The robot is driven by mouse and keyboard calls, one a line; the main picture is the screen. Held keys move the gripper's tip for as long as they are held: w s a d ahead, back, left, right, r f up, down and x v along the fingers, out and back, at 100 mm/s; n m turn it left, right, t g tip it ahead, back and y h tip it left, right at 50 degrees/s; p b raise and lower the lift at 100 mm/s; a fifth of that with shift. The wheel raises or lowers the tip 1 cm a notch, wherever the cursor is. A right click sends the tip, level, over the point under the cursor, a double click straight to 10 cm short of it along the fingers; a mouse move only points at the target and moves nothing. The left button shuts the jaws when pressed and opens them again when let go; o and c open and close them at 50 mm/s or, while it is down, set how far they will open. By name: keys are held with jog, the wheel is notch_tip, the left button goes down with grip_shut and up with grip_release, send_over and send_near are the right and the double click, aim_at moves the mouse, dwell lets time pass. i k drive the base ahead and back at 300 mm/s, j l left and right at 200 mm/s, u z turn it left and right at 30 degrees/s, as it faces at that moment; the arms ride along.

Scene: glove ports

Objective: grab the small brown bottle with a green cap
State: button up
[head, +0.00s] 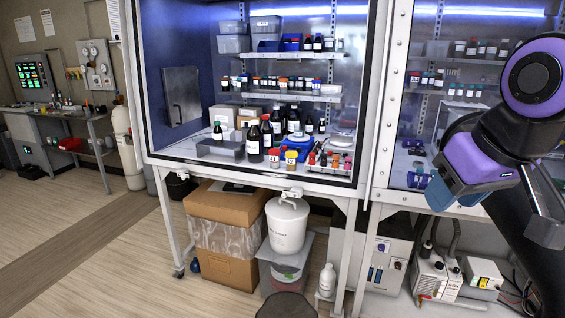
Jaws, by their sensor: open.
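A small dark bottle with a green cap (217,131) stands upright at the left of the work surface inside the glass-fronted cabinet, behind a grey box. Its brown colour is hard to make out at this size. My gripper (495,212) is at the right of the head view, in front of the second cabinet, well to the right of and apart from the bottle. It is open, with nothing seen between its fingers. Part of it merges with my dark arm.
Larger dark bottles (254,144) stand right of the green-capped one, with red- and yellow-capped bottles and a tube rack (330,161) nearby. Shelves (290,97) hold several small bottles above. The cabinet frame (385,100) stands between my arm and these. A white canister (287,228) sits below.

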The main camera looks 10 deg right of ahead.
aim_at(218, 132)
jog(key=i+j+u, duration=0.6)
jog(key=i+u, duration=0.15)
jog(key=i, duration=0.2)
jog(key=i+j+u, duration=0.1)
jog(key=i+u, duration=0.3)
jog(key=i+z, duration=0.1)
jog(key=i, duration=0.4)
jog(key=i+j, duration=0.15)
jog(key=i, duration=0.35)
jog(key=i+j+z, duration=0.15)
jog(key=i, duration=0.4)
jog(key=i+j+z, duration=0.1)
jog(key=i+z, duration=0.25)
jog(key=z, duration=0.15)
jog(key=i+j+z, duration=0.3)
jog(key=z, duration=0.2)
jog(key=i+j+z, duration=0.35)
jog(key=z, duration=0.15)
jog(key=i+j+z, duration=0.15)
jog(key=j, duration=0.15)
jog(key=j+z, duration=0.15)
jog(key=j, duration=0.15)
jog(key=i, duration=0.05)
